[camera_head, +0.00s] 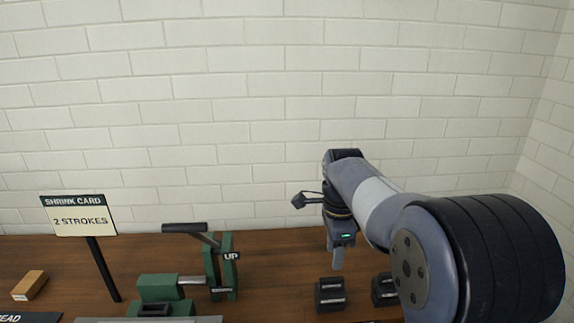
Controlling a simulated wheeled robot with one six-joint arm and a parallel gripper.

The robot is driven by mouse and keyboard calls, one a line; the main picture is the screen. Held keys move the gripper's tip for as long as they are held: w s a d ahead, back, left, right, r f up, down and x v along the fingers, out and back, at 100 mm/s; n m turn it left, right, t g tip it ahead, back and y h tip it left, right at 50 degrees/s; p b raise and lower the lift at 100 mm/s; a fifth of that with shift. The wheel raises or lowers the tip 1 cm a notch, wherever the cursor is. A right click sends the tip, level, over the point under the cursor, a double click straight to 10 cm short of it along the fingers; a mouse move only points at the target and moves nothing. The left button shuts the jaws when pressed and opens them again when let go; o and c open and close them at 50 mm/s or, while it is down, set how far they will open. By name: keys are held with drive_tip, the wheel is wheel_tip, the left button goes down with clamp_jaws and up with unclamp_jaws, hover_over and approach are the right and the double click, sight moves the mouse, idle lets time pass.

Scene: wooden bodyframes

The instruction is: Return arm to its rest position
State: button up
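My arm (378,205) reaches from the lower right of the head view toward the back of the wooden bench, then bends downward. My gripper (337,262) points down at its end, above and just behind a small black block (330,294). Only one grey finger shape shows, so its opening cannot be told. I see nothing clearly held in it. A small green light shows on the wrist just above the finger.
A green machine (223,270) with a black lever and an "UP" label stands left of my gripper. A sign (78,218) reads "SHRINK CARD 2 STROKES". A wooden block (30,285) lies far left. Another black block (385,290) sits beside my arm. A white brick wall (230,110) closes the back.

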sight(332, 279)
wheel_tip(332, 279, down, 8)
drive_tip(key=shift+r, duration=0.2)
idle(0.5)
